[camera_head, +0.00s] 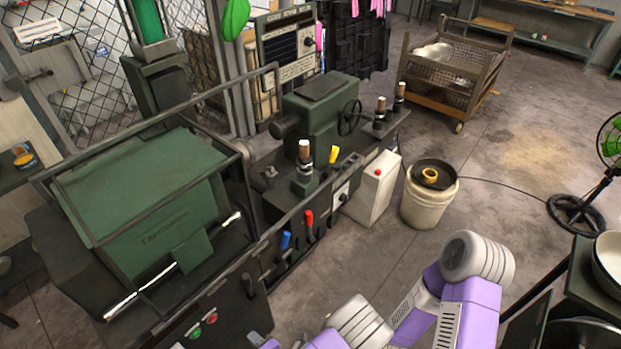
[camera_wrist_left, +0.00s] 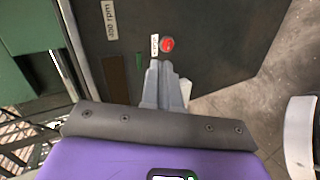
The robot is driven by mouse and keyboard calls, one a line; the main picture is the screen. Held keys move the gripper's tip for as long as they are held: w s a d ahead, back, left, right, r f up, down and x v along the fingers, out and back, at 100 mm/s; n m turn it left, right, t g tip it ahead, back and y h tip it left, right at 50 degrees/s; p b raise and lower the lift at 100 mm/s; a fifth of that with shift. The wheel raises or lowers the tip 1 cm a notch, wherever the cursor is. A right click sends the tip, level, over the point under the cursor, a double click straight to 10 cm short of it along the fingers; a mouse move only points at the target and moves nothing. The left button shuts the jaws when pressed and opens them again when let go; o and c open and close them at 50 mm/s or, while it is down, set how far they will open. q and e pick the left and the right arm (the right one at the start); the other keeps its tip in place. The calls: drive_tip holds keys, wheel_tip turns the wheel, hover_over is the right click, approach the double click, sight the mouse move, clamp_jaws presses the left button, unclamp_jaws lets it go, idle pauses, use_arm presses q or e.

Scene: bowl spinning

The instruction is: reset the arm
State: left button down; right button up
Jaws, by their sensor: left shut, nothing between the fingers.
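My left gripper (camera_head: 258,338) shows at the bottom edge of the head view, beside the front panel of the green machine (camera_head: 135,205). My purple arm reaches it from the lower right. In the left wrist view the left gripper (camera_wrist_left: 158,66) is shut and empty. Its grey fingertips are just short of a red button (camera_wrist_left: 167,44) on the dark panel; whether they touch the panel is hard to tell. A green button (camera_wrist_left: 138,58) is partly visible left of the fingertips. My right gripper is not in view.
Metal rails surround the machine. A lathe-like bench with a handwheel (camera_head: 350,118) stands behind it. A white bucket (camera_head: 428,205) and a wire cart (camera_head: 455,75) stand on the floor. A fan (camera_head: 590,175) and a dark table with bowls (camera_head: 608,260) are at right. The middle floor is open.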

use_arm(q)
drive_tip(key=s+f+n+g+h, duration=0.2)
drive_tip(key=s+f+n+g, duration=0.2)
drive_tip(key=s+n+g, duration=0.85)
drive_tip(key=s+d+n+g+h, duration=0.25)
drive_tip(key=d+n+h, duration=0.45)
drive_tip(key=n, duration=0.5)
drive_tip(key=w+r+n+t+h, duration=0.2)
drive_tip(key=w+n+t, duration=0.1)
drive_tip(key=n, duration=0.9)
drive_tip(key=w+a+r+n+t+h, duration=0.1)
drive_tip(key=w+n+t+h, duration=0.1)
drive_tip(key=n, duration=1)
drive_tip(key=shift+w+r+t+h, duration=0.35)
drive_tip(key=shift+w+t, duration=0.55)
drive_tip(key=shift+w, duration=0.5)
drive_tip(key=shift+a+n, duration=0.1)
drive_tip(key=shift+n, duration=0.15)
